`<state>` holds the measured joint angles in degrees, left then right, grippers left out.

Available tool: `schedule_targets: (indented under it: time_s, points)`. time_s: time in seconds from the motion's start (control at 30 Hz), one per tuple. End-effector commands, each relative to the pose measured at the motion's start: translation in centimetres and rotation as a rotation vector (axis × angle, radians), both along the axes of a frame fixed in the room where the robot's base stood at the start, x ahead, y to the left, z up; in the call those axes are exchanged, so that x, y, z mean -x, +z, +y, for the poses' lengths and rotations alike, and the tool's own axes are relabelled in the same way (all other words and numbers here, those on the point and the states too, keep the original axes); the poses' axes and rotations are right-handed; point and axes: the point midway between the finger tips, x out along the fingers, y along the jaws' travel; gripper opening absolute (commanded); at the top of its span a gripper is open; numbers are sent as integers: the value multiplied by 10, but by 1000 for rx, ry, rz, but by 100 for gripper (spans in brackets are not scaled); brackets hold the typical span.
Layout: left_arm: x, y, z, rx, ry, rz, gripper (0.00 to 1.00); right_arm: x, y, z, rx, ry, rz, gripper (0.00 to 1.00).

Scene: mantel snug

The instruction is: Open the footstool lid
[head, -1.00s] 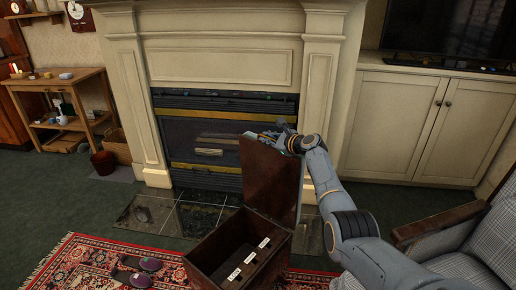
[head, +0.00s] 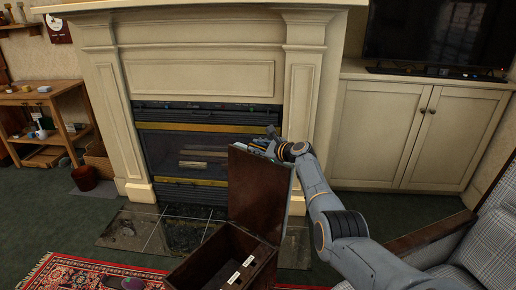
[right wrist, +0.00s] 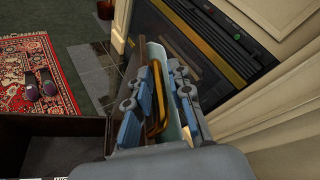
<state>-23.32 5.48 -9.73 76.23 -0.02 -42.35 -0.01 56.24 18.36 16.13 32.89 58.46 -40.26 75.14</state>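The footstool (head: 225,262) is a dark brown wooden box on the floor in front of the fireplace, cut off by the bottom edge of the head view. Its lid (head: 258,195) stands about upright at the box's far right side, and the inside shows small white labels. My right gripper (head: 275,146) is at the lid's top edge, beside or touching it. My left gripper is out of view.
The fireplace (head: 195,150) stands behind the lid, with dark hearth tiles (head: 160,232) before it. A plaid armchair (head: 480,250) is at right. A red patterned rug (head: 75,275) bears dark slippers (right wrist: 42,85). A wooden shelf table (head: 45,120) stands at left.

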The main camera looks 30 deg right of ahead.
Motion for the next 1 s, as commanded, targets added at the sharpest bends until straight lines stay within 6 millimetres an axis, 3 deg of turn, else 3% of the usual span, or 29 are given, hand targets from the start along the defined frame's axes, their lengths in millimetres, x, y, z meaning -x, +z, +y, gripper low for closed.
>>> schedule_targets:
  time_s: [0.47, 1.0]
  points:
    - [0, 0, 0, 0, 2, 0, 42, 11, -1, -4, 3, 0, 3, 20]
    - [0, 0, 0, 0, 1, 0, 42, 74, 20, -16, 3, 1, 2, 20]
